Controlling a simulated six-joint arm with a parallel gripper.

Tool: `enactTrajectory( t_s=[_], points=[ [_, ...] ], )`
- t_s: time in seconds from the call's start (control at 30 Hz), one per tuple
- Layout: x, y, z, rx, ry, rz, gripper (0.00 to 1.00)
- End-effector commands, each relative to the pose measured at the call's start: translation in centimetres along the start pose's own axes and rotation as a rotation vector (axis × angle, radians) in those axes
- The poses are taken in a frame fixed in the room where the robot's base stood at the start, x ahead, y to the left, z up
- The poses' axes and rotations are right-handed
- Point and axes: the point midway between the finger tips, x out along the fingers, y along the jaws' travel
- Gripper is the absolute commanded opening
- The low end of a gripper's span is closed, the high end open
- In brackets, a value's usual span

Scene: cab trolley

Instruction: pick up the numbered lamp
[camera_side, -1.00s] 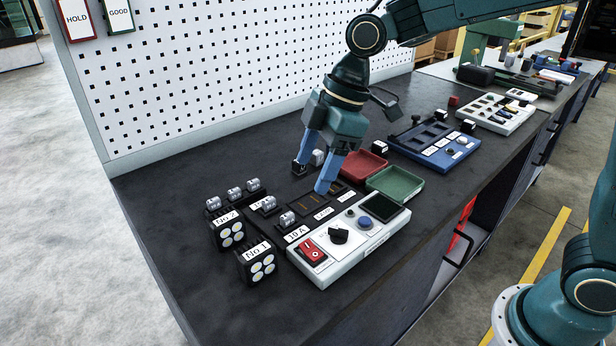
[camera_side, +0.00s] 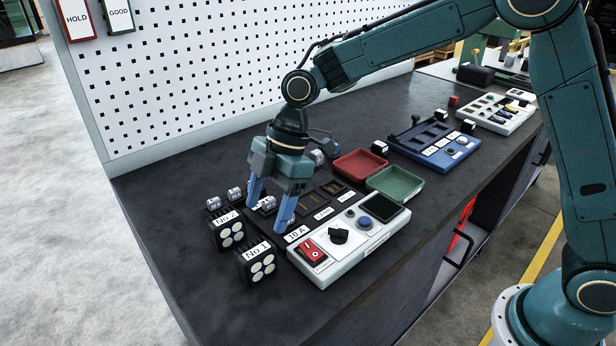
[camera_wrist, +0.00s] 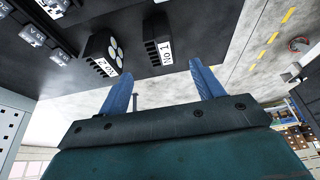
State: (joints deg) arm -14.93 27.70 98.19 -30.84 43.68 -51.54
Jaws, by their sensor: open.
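Two black lamps with round white lights stand at the left front of the dark bench. The lamp labelled No 1 (camera_side: 256,265) is nearer the front edge, and the lamp labelled No 2 (camera_side: 227,232) is behind it. In the wrist view, lamp No 1 (camera_wrist: 157,40) and lamp No 2 (camera_wrist: 104,50) lie beyond the fingertips. My gripper (camera_side: 268,218) points down, its blue fingers apart and empty, just right of the lamps near the slot marked 10 A. It also shows in the wrist view (camera_wrist: 158,80).
A white control box (camera_side: 345,247) with a red switch stands right of the lamps. A red tray (camera_side: 360,163) and a green tray (camera_side: 395,183) lie behind it. Small grey fuses (camera_side: 235,194) sit behind lamp No 2. The bench left of the lamps is clear.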

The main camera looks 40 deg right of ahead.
Motion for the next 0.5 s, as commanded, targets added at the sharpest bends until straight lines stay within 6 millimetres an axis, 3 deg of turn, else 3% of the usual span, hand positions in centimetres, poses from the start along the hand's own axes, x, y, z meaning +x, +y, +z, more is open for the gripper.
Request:
enactTrajectory(
  t_s=[0.3, 0.5],
  points=[
    [4.7, -0.1, 0.1, 0.001, -0.002, -0.003, 0.66],
    [6.8, -0.1, 0.1, 0.000, -0.002, -0.001, 0.66]
  ],
)
